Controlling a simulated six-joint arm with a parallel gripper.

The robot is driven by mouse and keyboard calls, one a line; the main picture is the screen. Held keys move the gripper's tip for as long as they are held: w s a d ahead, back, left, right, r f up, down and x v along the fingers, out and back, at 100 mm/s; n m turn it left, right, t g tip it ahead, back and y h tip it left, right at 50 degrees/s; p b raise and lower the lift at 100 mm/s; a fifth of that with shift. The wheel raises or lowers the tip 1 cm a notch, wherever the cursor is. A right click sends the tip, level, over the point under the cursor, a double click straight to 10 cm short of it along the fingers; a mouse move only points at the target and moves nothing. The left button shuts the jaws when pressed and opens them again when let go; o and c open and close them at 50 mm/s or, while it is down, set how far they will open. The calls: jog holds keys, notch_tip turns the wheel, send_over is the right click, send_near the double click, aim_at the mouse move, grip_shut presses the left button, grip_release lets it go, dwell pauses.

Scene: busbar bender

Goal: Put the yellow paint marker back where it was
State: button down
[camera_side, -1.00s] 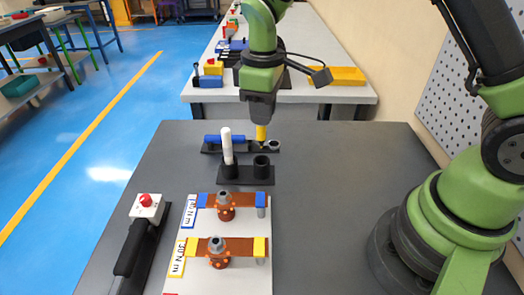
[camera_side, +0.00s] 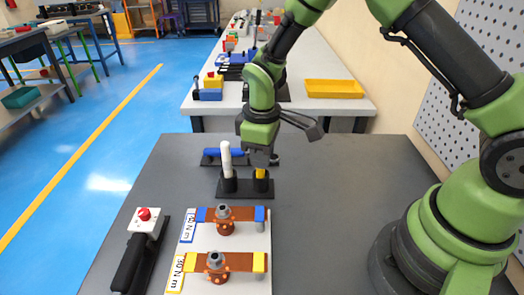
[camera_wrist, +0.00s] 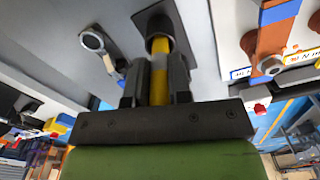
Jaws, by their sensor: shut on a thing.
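The yellow paint marker (camera_side: 260,173) stands upright between my gripper's fingers, with its lower end at the right cup of the black two-cup holder (camera_side: 246,191). My gripper (camera_side: 260,162) points down over that cup and is shut on the marker's upper part. In the wrist view the yellow marker (camera_wrist: 159,58) runs from between the fingers (camera_wrist: 157,85) into the mouth of the dark cup (camera_wrist: 158,24). How deep it sits is hidden. A white marker (camera_side: 227,160) stands in the left cup.
Behind the holder lies a blue-handled tool (camera_side: 228,153) on a dark rack, partly hidden by my gripper. In front is a white board with two copper bars (camera_side: 232,214).

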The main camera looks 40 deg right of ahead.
jog(key=shift+f, duration=0.3)
jog(key=c, duration=1.1)
grip_release()
jog(key=shift+o, duration=0.2)
jog(key=shift+r, duration=0.15)
notch_tip(320, 180, up, 12)
jog(key=s+d+r+m+t+y, duration=0.1)
jog(key=s+r+m+t, duration=0.25)
jog(key=s+r, duration=0.5)
jog(key=s+d+r+m+t+y, duration=0.1)
jog(key=s+r+m+t, duration=0.2)
jog(key=s+m, duration=0.3)
jog(key=shift+s+r+t, duration=0.15)
jog(key=shift+s+t, duration=0.2)
jog(key=shift+s, duration=2.1)
